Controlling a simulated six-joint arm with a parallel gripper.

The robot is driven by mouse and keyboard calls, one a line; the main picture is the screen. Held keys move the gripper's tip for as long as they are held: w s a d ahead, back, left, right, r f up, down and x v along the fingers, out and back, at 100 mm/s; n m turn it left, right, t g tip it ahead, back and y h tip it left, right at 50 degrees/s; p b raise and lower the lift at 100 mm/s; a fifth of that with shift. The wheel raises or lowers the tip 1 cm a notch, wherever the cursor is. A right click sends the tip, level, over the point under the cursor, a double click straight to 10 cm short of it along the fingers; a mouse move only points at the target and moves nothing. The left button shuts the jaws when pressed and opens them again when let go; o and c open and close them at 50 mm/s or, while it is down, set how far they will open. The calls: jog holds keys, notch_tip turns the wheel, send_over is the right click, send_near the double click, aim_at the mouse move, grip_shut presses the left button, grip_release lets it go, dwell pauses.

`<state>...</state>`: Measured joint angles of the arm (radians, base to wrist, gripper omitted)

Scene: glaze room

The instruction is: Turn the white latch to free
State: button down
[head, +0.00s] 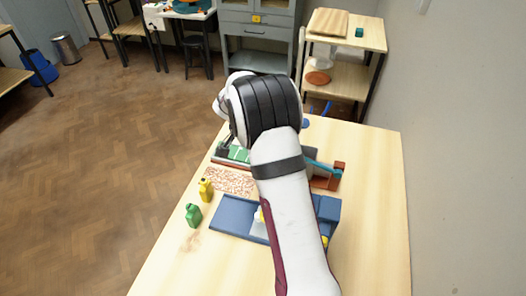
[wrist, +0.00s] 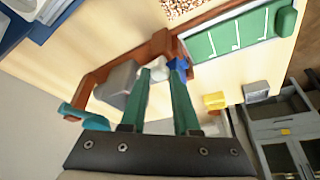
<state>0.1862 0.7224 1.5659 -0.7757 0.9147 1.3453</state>
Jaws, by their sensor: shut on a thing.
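In the wrist view, my gripper (wrist: 162,72) has its two green fingers close together around a small white piece (wrist: 158,67), which looks like the white latch. The fingers are shut on it, and they hide part of it. It sits at a red-brown frame (wrist: 155,47), beside a grey block (wrist: 114,82) and a blue piece (wrist: 179,63). How far the latch is turned cannot be told. A teal handle-like part (wrist: 84,116) is at the frame's far left end. In the head view my own arm hides the gripper and latch.
A green panel with white lines (wrist: 232,36) adjoins the frame. Yellow (wrist: 215,100) and grey (wrist: 256,90) blocks show beyond. In the head view, a yellow bottle (head: 206,190), a green bottle (head: 193,215) and a blue tray (head: 232,218) stand nearer. The table's right side is clear.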

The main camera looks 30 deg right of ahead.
jog(key=shift+a+m+g, duration=0.1)
jog(key=shift+m+g, duration=0.3)
jog(key=shift+m, duration=0.5)
jog(key=c, duration=0.7)
grip_release()
jog(key=shift+w, duration=0.1)
jog(key=v, duration=1.5)
jog(key=shift+r, duration=0.35)
